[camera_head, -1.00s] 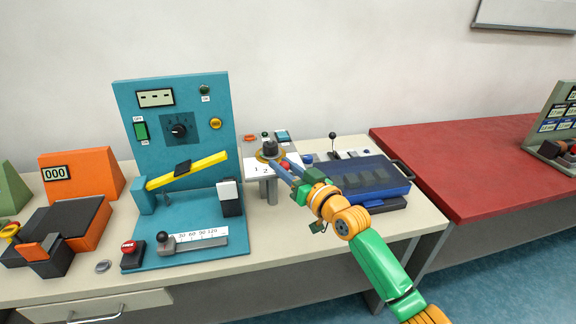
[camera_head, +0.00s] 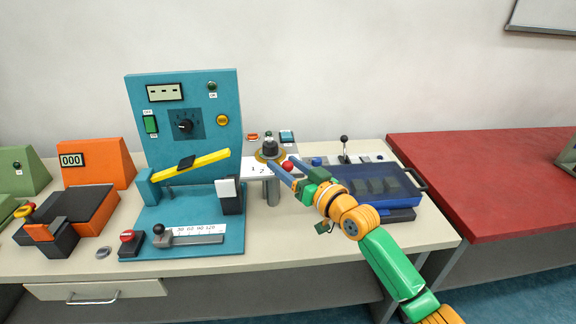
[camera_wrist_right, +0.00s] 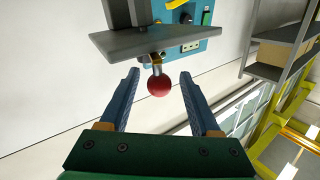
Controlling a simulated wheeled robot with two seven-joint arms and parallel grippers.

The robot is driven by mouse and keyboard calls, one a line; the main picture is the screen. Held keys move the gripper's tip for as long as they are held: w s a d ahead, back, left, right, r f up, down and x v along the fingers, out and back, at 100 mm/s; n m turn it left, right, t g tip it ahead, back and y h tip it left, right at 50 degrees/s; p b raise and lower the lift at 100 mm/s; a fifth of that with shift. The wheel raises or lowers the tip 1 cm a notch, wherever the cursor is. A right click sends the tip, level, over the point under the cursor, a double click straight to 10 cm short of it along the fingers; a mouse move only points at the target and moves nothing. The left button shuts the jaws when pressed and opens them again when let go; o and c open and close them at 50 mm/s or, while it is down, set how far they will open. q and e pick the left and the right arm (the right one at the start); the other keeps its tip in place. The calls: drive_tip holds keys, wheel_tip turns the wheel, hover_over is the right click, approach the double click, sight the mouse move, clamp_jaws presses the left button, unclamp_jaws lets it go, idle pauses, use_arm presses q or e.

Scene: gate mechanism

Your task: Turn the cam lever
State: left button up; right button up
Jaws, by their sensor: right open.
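The lever with a red ball end (camera_head: 288,166) sticks out from a small stand whose white plate (camera_head: 254,173) carries numbers. A brass ring with a dark knob (camera_head: 270,149) sits on top of that stand. My right gripper (camera_head: 285,164) is open, its blue fingers reaching the stand's front. In the right wrist view the red ball (camera_wrist_right: 158,87) hangs below the grey plate (camera_wrist_right: 155,38), between the open fingers (camera_wrist_right: 159,76), with a gap on both sides. My left gripper is not in view.
A teal panel (camera_head: 190,105) with a yellow bar (camera_head: 200,164) stands left of the stand. A blue clear-lidded box (camera_head: 370,188) lies to its right, close behind my right arm. An orange device (camera_head: 95,165) stands far left. A red table (camera_head: 480,175) is at right.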

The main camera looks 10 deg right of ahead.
sight(291, 170)
drive_tip(key=b+v, duration=0.1)
drive_tip(key=v, duration=0.5)
drive_tip(key=shift+s+d+f, duration=0.1)
drive_tip(key=shift+s, duration=0.05)
drive_tip(key=shift+s+d, duration=0.2)
drive_tip(key=shift+s, duration=0.2)
